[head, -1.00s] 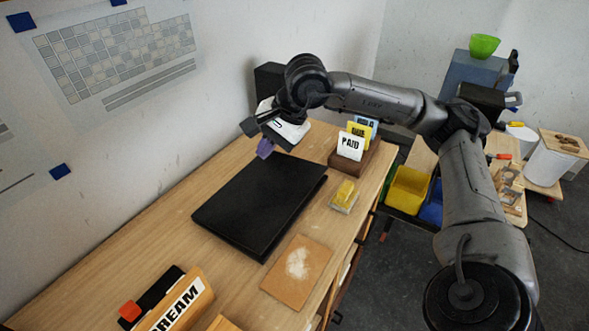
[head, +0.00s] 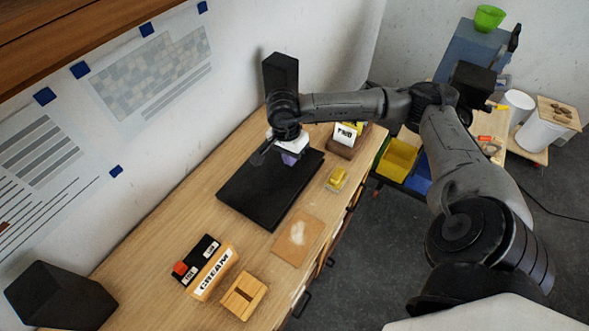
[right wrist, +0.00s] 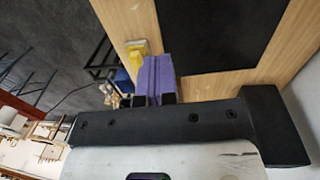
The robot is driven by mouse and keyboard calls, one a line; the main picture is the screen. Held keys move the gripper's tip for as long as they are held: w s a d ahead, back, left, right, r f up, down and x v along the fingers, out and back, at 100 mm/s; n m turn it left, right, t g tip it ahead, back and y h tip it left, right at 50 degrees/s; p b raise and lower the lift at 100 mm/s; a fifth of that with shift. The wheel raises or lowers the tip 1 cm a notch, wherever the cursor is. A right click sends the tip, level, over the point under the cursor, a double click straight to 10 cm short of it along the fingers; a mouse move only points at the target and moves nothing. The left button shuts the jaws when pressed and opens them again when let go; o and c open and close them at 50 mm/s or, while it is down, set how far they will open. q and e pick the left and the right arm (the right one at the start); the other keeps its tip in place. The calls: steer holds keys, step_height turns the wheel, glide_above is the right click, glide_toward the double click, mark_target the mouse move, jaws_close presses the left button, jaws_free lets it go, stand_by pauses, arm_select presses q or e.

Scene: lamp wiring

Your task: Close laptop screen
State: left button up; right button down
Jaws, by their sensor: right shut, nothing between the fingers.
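The laptop (head: 262,196) is a flat black slab on the wooden desk. Its screen looks folded down flat in the head view. It also shows as a dark panel in the right wrist view (right wrist: 215,35). My right gripper (head: 289,159), with purple fingers, is over the laptop's far end in the head view. Its fingers are together and empty, as the right wrist view (right wrist: 155,75) also shows. I cannot tell whether the fingertips touch the lid. My left gripper is not in view.
A card holder with a PAID card (head: 345,135) stands beyond the laptop. A yellow block (head: 339,177) and a brown board (head: 298,238) lie along its right side. A CREAM block (head: 213,272) and a wooden block (head: 244,295) are nearer. Black speakers (head: 60,297) stand by the wall.

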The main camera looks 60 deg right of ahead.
mark_target(296, 190)
steer(key=f+p, duration=0.1)
steer(key=f, duration=0.3)
steer(key=s+f+p, duration=0.1)
steer(key=f, duration=0.3)
steer(key=f+p, duration=0.1)
steer(key=f, duration=0.2)
steer(key=shift+s+a+f, duration=0.1)
steer(key=shift+s+f, duration=0.1)
steer(key=shift+f, duration=1.1)
